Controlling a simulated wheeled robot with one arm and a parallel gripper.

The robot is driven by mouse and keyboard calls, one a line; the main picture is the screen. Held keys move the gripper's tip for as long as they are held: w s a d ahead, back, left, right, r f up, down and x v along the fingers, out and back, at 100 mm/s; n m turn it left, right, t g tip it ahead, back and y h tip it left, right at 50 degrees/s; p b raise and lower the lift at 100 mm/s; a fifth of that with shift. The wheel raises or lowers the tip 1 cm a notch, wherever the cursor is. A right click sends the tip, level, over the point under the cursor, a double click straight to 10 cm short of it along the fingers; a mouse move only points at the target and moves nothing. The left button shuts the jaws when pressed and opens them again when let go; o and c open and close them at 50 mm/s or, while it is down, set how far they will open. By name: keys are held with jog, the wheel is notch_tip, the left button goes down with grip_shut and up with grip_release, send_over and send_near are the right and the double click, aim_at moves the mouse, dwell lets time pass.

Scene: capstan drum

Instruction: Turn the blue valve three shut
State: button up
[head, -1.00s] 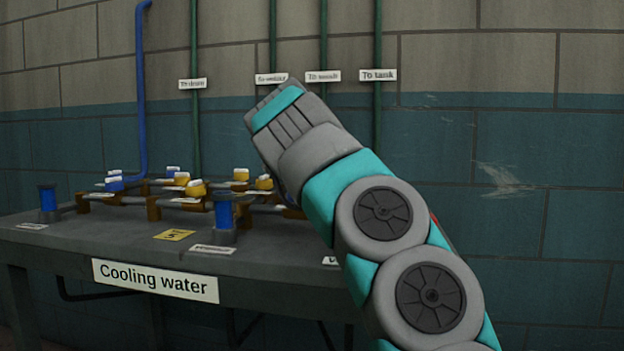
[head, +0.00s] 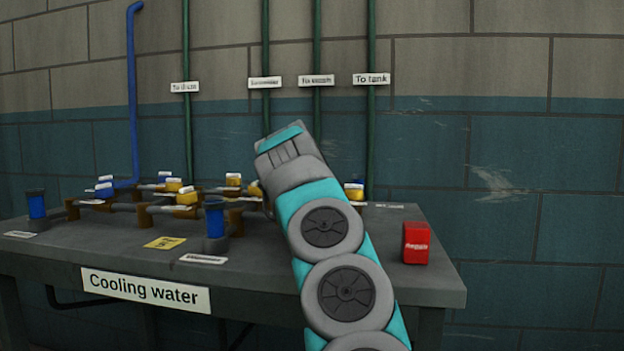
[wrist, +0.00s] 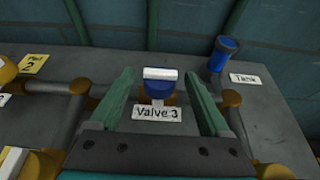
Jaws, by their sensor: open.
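Valve three (wrist: 158,90) shows in the wrist view as a blue knob with a white bar handle on top, the bar lying left to right. The label "Valve 3" (wrist: 158,114) is on its near side. My gripper (wrist: 162,78) is open, with one green finger to the left of the valve and one to the right, both apart from it. In the head view my arm (head: 285,160) reaches over the bench and hides this valve and the fingers.
The bench (head: 350,275) carries brown-jointed pipes, yellow valves (head: 186,197) and blue cylinders (head: 214,220). A blue cylinder (wrist: 222,54) labelled "Tank" stands right of the gripper. A red box (head: 416,243) sits at the bench's right end. Green pipes rise along the wall behind.

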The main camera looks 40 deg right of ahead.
grip_shut()
dwell(0.7)
